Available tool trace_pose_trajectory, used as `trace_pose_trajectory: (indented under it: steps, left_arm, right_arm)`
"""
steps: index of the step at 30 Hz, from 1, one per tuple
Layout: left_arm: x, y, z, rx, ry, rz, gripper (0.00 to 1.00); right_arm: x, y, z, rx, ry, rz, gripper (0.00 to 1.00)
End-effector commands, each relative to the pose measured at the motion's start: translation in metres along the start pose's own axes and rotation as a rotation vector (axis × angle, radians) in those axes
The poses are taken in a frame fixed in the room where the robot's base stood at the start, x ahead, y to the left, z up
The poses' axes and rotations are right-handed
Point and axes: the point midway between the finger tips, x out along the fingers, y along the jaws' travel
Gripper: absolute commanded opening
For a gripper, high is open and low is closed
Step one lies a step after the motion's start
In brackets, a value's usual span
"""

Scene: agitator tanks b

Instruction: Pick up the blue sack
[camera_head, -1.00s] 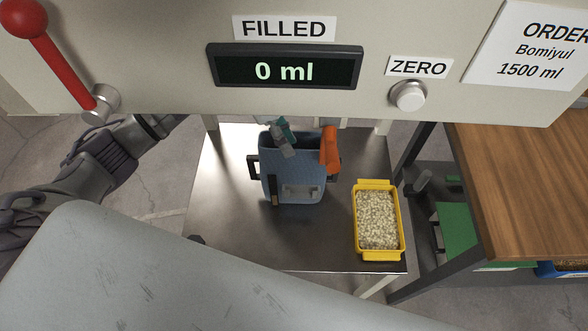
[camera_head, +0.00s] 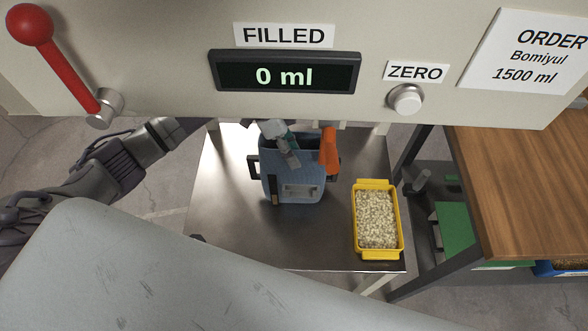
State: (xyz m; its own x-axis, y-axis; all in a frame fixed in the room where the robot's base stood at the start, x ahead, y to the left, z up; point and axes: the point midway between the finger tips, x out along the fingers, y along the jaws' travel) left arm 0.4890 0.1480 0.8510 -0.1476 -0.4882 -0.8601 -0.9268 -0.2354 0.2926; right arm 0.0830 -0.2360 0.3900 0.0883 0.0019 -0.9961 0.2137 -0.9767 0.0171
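The blue sack (camera_head: 307,186) stands upright on the metal table under the panel. It looks like an open-topped container with dark side handles and a pale label on its front. My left arm comes in from the left and passes behind the panel's lower edge. The grey and teal parts at the sack's mouth look like my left gripper (camera_head: 282,144), over the rear left of the opening. The panel hides part of it, and I cannot tell whether its fingers touch the sack. An orange piece (camera_head: 328,150) stands at the sack's right rim. My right gripper does not show.
A yellow tray (camera_head: 400,232) of pale pellets is right of the sack on the metal table (camera_head: 228,235). The panel (camera_head: 170,60), with a red lever (camera_head: 62,62) and a display reading 0 ml, overhangs the table's rear. A wooden table (camera_head: 520,190) stands at right.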

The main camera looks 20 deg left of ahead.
Motion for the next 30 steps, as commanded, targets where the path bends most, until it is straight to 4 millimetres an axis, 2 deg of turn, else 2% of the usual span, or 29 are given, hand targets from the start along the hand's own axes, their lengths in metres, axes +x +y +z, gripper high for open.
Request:
trace_pose_trajectory:
  steps: [7, 14, 30]
  left_arm:
    - [0.0006, 0.0, 0.0002, 0.0, 0.0, 0.0, 0.37]
    - [0.0005, -0.0001, 0.0, 0.0, 0.0, 0.0, 0.01]
    - [-0.0022, -0.0015, -0.0022, 0.005, 0.005, -0.007, 0.0]
  right_arm:
    - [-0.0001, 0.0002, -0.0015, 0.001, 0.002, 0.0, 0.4]
    - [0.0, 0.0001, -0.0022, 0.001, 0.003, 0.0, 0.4]
    - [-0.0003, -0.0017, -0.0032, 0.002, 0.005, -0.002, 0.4]
